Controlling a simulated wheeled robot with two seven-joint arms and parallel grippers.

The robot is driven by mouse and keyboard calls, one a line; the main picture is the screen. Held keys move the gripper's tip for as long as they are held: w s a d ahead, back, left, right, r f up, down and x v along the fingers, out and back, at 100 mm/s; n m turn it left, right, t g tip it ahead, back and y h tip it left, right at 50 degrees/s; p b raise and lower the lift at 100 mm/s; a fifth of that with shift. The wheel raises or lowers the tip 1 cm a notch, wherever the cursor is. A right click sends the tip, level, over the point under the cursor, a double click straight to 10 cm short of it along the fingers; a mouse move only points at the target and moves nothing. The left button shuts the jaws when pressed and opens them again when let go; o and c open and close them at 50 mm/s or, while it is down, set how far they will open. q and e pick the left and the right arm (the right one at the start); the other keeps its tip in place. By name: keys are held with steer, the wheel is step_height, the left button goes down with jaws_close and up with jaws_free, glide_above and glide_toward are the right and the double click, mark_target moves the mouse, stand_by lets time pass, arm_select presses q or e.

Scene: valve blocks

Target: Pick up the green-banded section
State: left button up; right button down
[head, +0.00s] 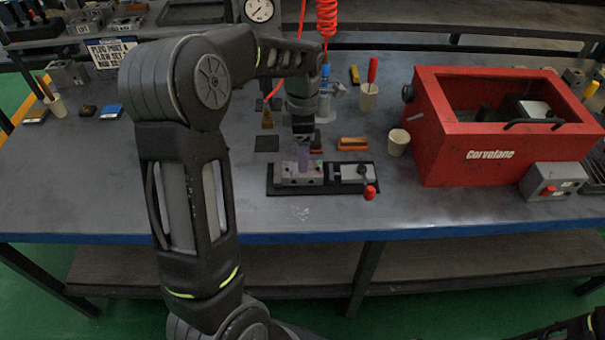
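My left gripper (304,152) points down over a grey metal valve block (290,176) on a black fixture base (328,188). A small purplish piece (303,160) shows at the fingertips, just above or against the block's top. Whether the fingers are closed on it is too small to tell. A grey clamp (352,173) with a red knob (370,192) sits on the right of the same base. I cannot make out a green-banded section; the arm and gripper hide part of the bench behind. My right gripper is out of view.
Cups (398,142), an orange-topped block (352,144) and a dark pad (266,144) lie near the fixture. The bench front (440,215) is clear.

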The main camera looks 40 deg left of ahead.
arm_select(q)
steer(key=shift+f, duration=1.35)
steer(key=shift+f, duration=0.1)
steer(key=shift+f+p, duration=0.4)
step_height(320, 180, down, 4)
steer(key=shift+f+p, duration=0.1)
steer(key=shift+p, duration=0.35)
jaws_close()
